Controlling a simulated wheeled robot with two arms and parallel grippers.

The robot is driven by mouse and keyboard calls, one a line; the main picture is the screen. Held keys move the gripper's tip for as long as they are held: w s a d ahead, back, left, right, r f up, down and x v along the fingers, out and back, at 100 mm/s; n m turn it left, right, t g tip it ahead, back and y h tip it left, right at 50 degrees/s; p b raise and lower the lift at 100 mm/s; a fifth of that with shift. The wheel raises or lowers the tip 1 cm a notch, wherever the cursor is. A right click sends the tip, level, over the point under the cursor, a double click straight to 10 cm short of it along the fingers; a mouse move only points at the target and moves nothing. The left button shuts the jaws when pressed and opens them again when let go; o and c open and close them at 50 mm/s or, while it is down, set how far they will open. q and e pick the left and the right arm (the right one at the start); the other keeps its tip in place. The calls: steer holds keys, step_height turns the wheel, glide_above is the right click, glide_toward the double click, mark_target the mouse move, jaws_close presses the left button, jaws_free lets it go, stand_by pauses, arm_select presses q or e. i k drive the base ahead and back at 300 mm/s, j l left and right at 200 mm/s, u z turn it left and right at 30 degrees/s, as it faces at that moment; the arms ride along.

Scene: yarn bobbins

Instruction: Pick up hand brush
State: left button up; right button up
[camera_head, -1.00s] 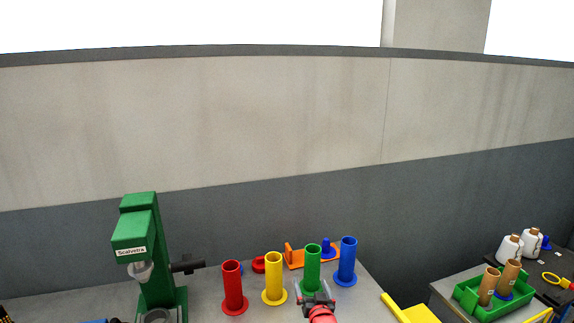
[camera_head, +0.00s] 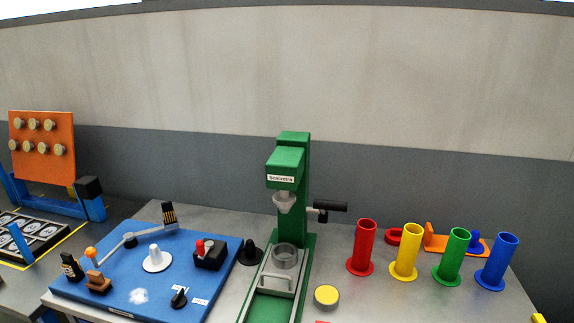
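I cannot clearly make out a hand brush in the head view. A small dark piece with yellowish stripes (camera_head: 168,214) stands at the back of the blue board (camera_head: 222,283), by the end of a grey jointed lever (camera_head: 148,234). A similar dark piece (camera_head: 70,266) stands at the board's left edge, beside a brown block (camera_head: 98,281) under an orange ball. I cannot tell whether any of these is a brush. Neither of my grippers can be made out.
A green press (camera_head: 292,190) stands mid-table. To its right are red (camera_head: 365,250), yellow (camera_head: 406,255), green (camera_head: 452,257) and blue (camera_head: 497,265) tubes. A yellow-topped round piece (camera_head: 326,296) lies in front. An orange panel (camera_head: 42,148) stands far left.

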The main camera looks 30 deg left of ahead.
mark_target(97, 282)
steer(key=u, duration=2.2)
